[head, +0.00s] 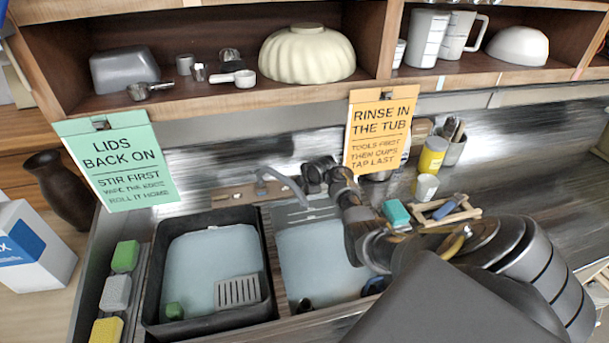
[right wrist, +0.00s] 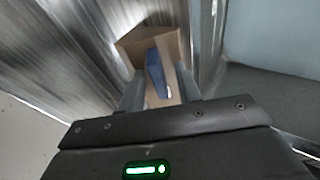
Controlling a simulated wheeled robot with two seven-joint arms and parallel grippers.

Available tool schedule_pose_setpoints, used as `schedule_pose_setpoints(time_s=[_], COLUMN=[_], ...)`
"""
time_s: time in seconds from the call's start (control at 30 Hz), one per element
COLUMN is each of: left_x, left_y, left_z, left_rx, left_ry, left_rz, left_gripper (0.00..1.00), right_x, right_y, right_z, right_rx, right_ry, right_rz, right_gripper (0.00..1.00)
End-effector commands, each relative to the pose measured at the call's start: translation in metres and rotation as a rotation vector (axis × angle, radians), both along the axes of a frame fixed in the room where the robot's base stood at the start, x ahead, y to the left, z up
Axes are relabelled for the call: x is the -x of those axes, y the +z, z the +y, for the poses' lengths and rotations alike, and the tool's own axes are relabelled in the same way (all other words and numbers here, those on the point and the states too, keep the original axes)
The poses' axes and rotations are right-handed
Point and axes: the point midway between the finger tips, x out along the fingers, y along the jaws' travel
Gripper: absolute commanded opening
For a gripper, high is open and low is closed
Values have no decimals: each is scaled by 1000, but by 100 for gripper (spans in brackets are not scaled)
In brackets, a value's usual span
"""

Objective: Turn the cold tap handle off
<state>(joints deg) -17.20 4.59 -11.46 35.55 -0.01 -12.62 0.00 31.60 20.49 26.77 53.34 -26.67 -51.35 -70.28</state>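The grey curved tap spout (head: 283,183) rises behind the two basins, near a wooden board (head: 235,193). My right gripper (head: 313,178) is beside the spout, on its right, at the back of the right basin. In the right wrist view, a blue handle (right wrist: 155,73) stands on a wooden block (right wrist: 150,46). The two grey fingers of my right gripper (right wrist: 160,92) are apart, one on each side of the handle, with gaps showing. In the head view my gripper hides the handle. My left gripper is out of view.
A black tub (head: 262,300) with water and a grey slotted piece (head: 238,291) stands left of the right basin (head: 315,255). An orange sign (head: 380,130) hangs close above my gripper. A wooden rack (head: 450,218) and yellow jar (head: 432,155) stand right.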

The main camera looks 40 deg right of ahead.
Motion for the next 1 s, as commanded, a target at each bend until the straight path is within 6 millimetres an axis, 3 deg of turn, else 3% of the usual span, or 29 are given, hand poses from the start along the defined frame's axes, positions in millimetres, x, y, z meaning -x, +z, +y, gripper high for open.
schedule_pose_setpoints(time_s=[0.37,0.7,1.0], left_x=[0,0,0], left_y=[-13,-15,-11], left_z=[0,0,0], left_rx=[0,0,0], left_ry=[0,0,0], left_rz=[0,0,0], left_gripper=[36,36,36], right_x=[19,97,134], right_y=[19,22,23], right_z=[1,13,20], right_rx=[3,3,0], right_ry=[0,-1,0], right_rz=[-3,1,1], right_gripper=[34,34,34])
